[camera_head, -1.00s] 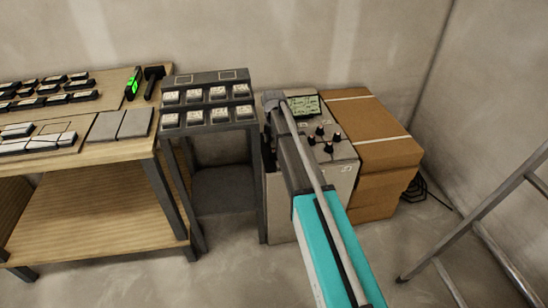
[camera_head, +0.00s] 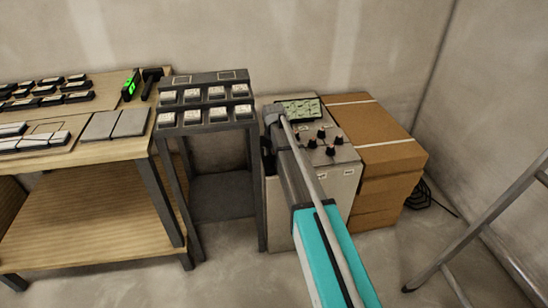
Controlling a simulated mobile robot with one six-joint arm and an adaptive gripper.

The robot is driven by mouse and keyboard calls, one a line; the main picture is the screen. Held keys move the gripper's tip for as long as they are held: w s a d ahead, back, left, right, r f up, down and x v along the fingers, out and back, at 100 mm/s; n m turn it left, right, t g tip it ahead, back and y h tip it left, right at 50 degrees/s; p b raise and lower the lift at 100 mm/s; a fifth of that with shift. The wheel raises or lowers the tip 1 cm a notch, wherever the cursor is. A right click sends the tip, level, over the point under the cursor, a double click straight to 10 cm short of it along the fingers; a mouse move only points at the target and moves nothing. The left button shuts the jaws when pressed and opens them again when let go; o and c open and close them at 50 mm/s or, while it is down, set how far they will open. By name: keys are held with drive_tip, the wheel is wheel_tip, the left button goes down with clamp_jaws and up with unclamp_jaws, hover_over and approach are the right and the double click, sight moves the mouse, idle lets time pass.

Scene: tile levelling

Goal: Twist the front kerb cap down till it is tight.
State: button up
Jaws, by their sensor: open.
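I cannot make out for certain which thing is the front kerb cap. Several small black knob-shaped pieces (camera_head: 322,140) stand upright on the sloping top of a pale grey box (camera_head: 345,158), right of my arm. They are too small to tell how tight any of them sits. My arm reaches up from the bottom of the picture, and its grey far joint lies over the left edge of the box top. My gripper cannot be made out; the arm hides what is behind and below it.
A wooden workbench (camera_head: 90,225) with dark and white tile pieces stands at left. A dark metal stand (camera_head: 200,127) with small tiles is between it and the box. Brown cartons (camera_head: 375,135) adjoin the box at right. A metal ladder (camera_head: 470,235) leans at far right.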

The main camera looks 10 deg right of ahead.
clamp_jaws()
idle(0.4)
